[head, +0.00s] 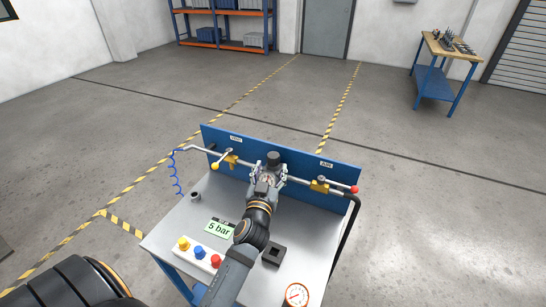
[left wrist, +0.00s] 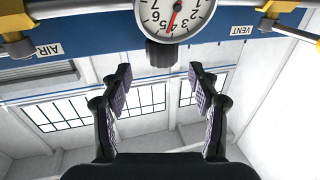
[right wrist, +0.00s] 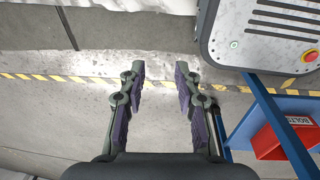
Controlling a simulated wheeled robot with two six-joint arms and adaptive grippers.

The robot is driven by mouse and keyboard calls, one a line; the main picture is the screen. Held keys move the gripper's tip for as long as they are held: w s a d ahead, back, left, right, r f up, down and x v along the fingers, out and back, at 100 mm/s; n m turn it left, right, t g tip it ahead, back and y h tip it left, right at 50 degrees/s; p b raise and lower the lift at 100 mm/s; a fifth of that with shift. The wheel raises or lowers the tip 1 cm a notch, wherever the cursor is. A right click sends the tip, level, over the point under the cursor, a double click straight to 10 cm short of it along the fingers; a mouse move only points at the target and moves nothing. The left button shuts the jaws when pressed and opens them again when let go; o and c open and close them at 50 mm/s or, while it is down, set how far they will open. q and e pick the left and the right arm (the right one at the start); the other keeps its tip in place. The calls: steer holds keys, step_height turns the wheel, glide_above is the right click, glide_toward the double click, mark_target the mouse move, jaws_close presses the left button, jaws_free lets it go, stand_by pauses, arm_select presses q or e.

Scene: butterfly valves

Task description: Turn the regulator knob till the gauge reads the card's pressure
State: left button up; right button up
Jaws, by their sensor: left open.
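The black regulator knob (head: 273,158) stands at the middle of the pipe, in front of the blue panel. In the left wrist view the knob (left wrist: 162,53) is next to the round white gauge (left wrist: 176,14), which appears upside down and partly cut off. Its red needle points between 4 and 5, as near as I can tell. The card (head: 219,228) on the bench reads "5 bar". My left gripper (left wrist: 160,70) is open, its fingertips either side of the knob's line and apparently short of it. My right gripper (right wrist: 160,68) is open and empty, away from the bench.
Yellow valves sit on the pipe left (head: 231,159) and right (head: 320,186) of the knob. A button box (head: 200,252), a black block (head: 273,254) and a red-rimmed dial (head: 297,295) are on the bench. A red bin (right wrist: 283,140) is at right in the right wrist view.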

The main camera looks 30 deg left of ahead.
mark_target(270, 161)
arm_select(q)
steer(key=x, duration=0.5)
steer(key=shift+w+a, duration=0.1)
steer(key=shift+a, duration=0.2)
steer(key=shift+w, duration=0.3)
steer(key=shift+w+a, duration=0.1)
steer(key=shift+w, duration=0.1)
arm_select(e)
steer(key=shift+w+a+r, duration=0.3)
steer(key=shift+w+a, duration=0.35)
steer(key=shift+a, duration=0.2)
arm_select(q)
steer(key=c, duration=1.2)
steer(key=shift+r+m+h+p, duration=0.15)
steer(key=shift+m+h+p, duration=0.2)
steer(key=shift+p, duration=0.3)
steer(key=m+h+p, duration=0.1)
steer(key=h+p, duration=0.1)
steer(key=m+h+p, duration=0.1)
steer(key=h+p, duration=0.1)
steer(key=shift+r+t, duration=0.2)
steer(key=shift+t, duration=0.2)
steer(key=shift+f+m+h, duration=0.25)
steer(key=shift+m, duration=0.1)
steer(key=shift+f, duration=0.1)
arm_select(e)
step_height(270, 161, up, 5)
steer(key=shift+s+r, duration=0.1)
steer(key=shift+s, duration=0.05)
